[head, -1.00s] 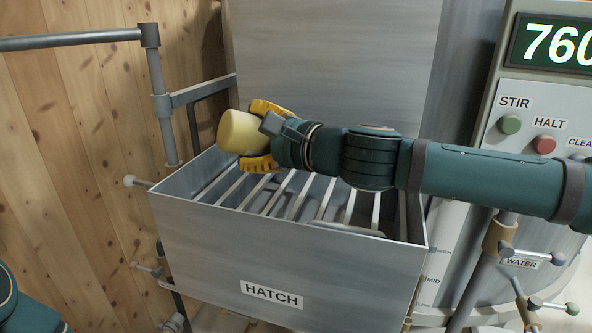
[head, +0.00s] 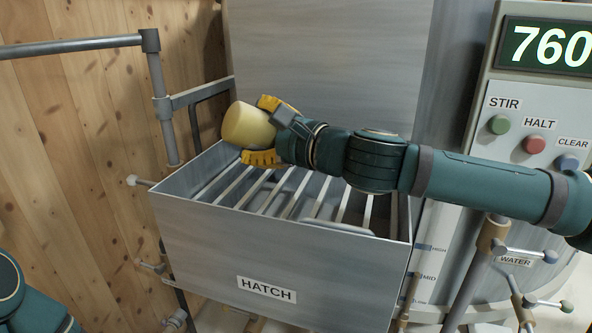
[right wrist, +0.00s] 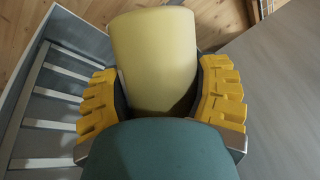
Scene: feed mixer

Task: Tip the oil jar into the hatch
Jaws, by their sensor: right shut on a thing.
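The oil jar (head: 246,126) is a pale yellow cylinder, tilted, above the back left part of the hatch. My right gripper (head: 262,133) is shut on it, with its yellow fingers on either side. In the right wrist view the jar (right wrist: 155,60) sits between the two fingers of the gripper (right wrist: 160,92). The jar's mouth and contents cannot be made out. The hatch (head: 200,235) is a grey metal box, open at the top, with a raised lid behind and several bars across its opening. Of my left arm only a part shows at the lower left; its gripper is out of view.
A control panel (head: 535,165) with STIR, HALT and CLEAR buttons and a display reading 760 stands at the right. Below are valve handles (head: 530,253) by a WATER label. A metal rail (head: 70,46) runs along the wooden wall at the left.

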